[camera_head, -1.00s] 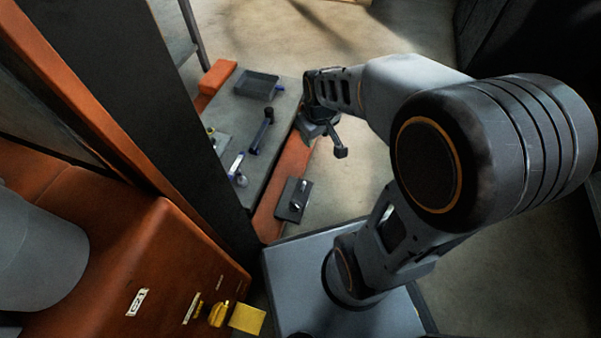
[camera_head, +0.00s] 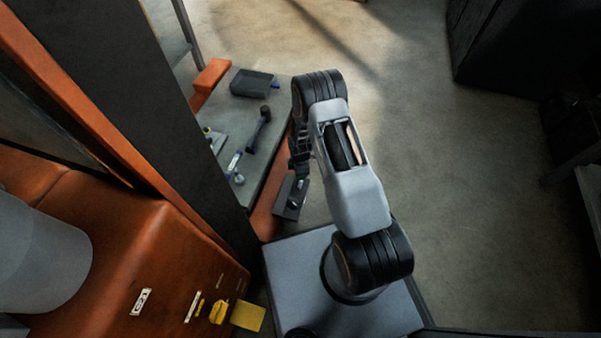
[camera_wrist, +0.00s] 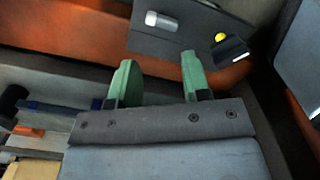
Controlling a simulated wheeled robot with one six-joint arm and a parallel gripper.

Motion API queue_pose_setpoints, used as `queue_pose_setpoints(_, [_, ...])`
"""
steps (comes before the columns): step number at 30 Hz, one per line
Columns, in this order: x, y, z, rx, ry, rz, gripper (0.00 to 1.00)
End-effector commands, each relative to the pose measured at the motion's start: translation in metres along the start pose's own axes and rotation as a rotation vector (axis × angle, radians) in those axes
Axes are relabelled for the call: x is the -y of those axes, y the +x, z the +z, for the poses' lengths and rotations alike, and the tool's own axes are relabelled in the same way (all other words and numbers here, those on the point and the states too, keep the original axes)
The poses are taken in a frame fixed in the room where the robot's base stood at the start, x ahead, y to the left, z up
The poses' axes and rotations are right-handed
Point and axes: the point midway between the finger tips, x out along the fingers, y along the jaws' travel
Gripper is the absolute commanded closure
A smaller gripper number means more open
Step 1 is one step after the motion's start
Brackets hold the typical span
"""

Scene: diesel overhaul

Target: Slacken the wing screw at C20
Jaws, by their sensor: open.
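My gripper (camera_wrist: 157,76) shows two green fingers, apart, with nothing between them. In the wrist view a dark plate (camera_wrist: 180,42) lies beyond the fingertips, on an orange beam. It carries a silver cylinder (camera_wrist: 161,21), a small yellow round part (camera_wrist: 221,38) and a pale label strip. In the head view the same plate (camera_head: 286,211) lies just below the gripper end of my arm, where the fingers are hard to make out. A yellow fitting (camera_head: 218,311) sits on the orange housing at lower left. I cannot read C20 anywhere, nor tell which part is the wing screw.
A grey bench top (camera_head: 245,115) holds a dark tray (camera_head: 252,83), a black-headed tool (camera_head: 259,129) and smaller items. A dark post (camera_head: 150,100) stands between. Open floor lies right.

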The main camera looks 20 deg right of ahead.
Motion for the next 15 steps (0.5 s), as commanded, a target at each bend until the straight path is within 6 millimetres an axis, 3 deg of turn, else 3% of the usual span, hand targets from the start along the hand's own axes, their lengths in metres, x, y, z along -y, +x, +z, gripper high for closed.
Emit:
queue_pose_setpoints(7, [0.003,0.013,0.0,0.001,0.068,-0.004,0.56])
queue_pose_setpoints(15, [0.003,0.017,0.0,0.002,0.408,-0.005,0.56])
